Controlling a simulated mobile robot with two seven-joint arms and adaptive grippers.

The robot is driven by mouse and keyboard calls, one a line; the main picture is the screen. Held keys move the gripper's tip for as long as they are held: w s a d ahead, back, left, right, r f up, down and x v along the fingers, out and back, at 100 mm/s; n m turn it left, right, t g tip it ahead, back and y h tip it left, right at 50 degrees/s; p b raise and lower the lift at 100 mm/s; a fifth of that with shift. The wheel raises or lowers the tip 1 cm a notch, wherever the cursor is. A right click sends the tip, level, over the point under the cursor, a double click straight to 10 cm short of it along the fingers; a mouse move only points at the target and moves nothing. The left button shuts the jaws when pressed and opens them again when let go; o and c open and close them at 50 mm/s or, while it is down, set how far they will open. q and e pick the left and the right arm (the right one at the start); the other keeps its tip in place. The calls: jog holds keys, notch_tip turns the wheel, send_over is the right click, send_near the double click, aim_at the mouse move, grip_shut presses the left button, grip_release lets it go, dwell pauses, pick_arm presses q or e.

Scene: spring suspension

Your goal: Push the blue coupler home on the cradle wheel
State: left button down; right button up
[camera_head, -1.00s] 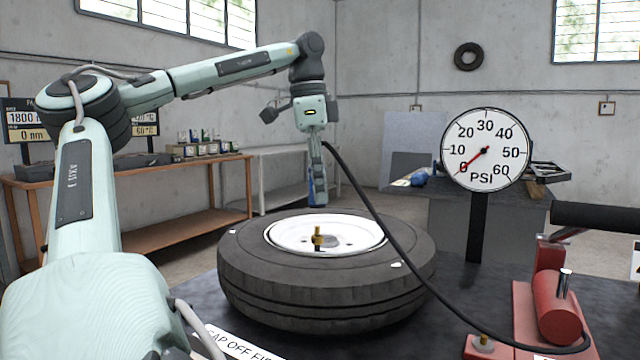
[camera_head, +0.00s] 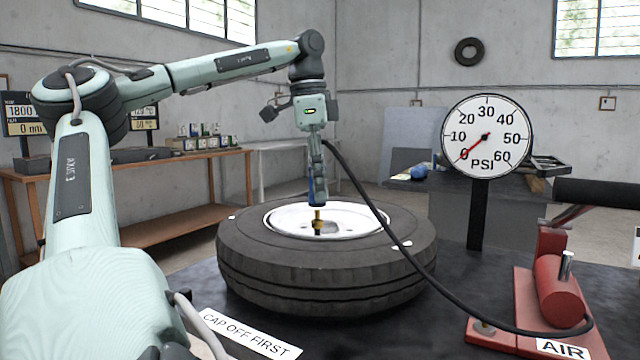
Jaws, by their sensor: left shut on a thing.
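The cradle wheel (camera_head: 330,275) is a black tyre lying flat on the dark table with a white rim (camera_head: 355,222). A brass valve stem (camera_head: 318,225) stands upright from the rim. My left gripper (camera_head: 318,175) points straight down over the wheel and is shut on the blue coupler (camera_head: 317,193), whose sides the fingers partly hide. The coupler's lower end is right above the stem's top; I cannot tell whether they touch. A black hose (camera_head: 372,200) runs from the coupler's top across the tyre. My right gripper is out of view.
A round PSI gauge (camera_head: 486,136) on a post stands behind the wheel at right, its needle near 0. A red air unit (camera_head: 555,295) with an AIR label is at the right front. A "CAP OFF FIRST" label (camera_head: 250,333) lies at the front.

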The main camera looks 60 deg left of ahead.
pick_arm(q)
jog(key=shift+f+b, duration=1.05)
jog(key=shift+f, duration=0.15)
jog(key=c, duration=1.1)
grip_release()
jog(key=shift+c, duration=0.2)
